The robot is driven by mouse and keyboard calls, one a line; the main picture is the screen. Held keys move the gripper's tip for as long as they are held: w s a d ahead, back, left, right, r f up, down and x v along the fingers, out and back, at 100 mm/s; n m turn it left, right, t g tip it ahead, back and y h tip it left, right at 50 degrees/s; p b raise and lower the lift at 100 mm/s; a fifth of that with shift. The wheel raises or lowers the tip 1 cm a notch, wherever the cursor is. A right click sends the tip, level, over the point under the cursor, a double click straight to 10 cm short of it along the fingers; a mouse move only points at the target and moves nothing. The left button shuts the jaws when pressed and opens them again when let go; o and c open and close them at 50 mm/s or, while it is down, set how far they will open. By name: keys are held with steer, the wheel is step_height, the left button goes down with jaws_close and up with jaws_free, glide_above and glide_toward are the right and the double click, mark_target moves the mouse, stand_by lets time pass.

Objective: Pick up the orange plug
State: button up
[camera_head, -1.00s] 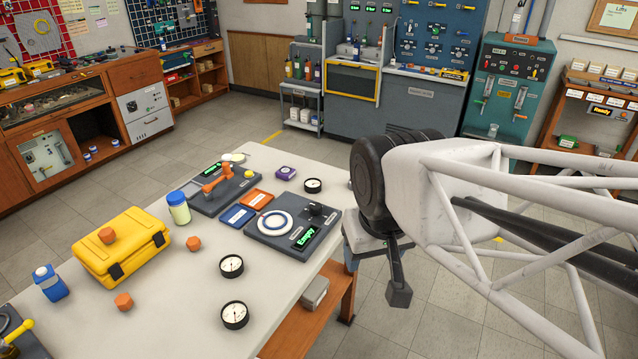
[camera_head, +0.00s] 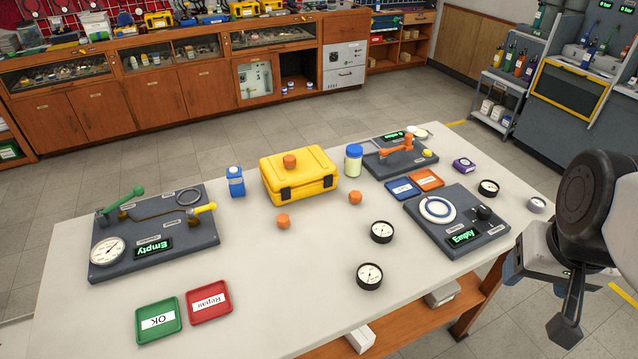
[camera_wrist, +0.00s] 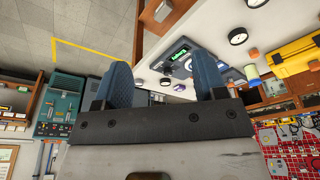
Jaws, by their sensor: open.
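Three orange plugs show in the head view. One plug (camera_head: 289,160) sits on top of the yellow case (camera_head: 300,182). A second plug (camera_head: 355,198) stands on the table right of the case, and a third plug (camera_head: 283,221) stands on the table in front of it. My gripper (camera_wrist: 163,85) is open and empty in the wrist view, its two blue fingers spread apart. In the head view my gripper (camera_head: 566,318) hangs off the table's right end, well away from all the plugs.
The white table (camera_head: 240,305) has clear room in front of the plugs. A blue-capped jar (camera_head: 353,162), a blue bottle (camera_head: 235,182) and gauges (camera_head: 381,232) stand around them. A left test panel (camera_head: 155,232), a right panel (camera_head: 457,222) and green (camera_head: 158,320) and red (camera_head: 208,302) trays are also there.

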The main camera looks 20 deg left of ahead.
steer(key=w+a+n, duration=0.3)
steer(key=w+a, duration=0.6)
steer(key=w, duration=0.1)
steer(key=n+g, duration=0.3)
steer(key=n, duration=0.6)
glide_above(281, 218)
steer(key=d, duration=0.1)
step_height(281, 218, down, 17)
steer(key=shift+w, duration=0.15)
steer(key=shift+a+f, duration=0.3)
steer(key=shift+a, duration=0.15)
steer(key=shift+f, duration=1.35)
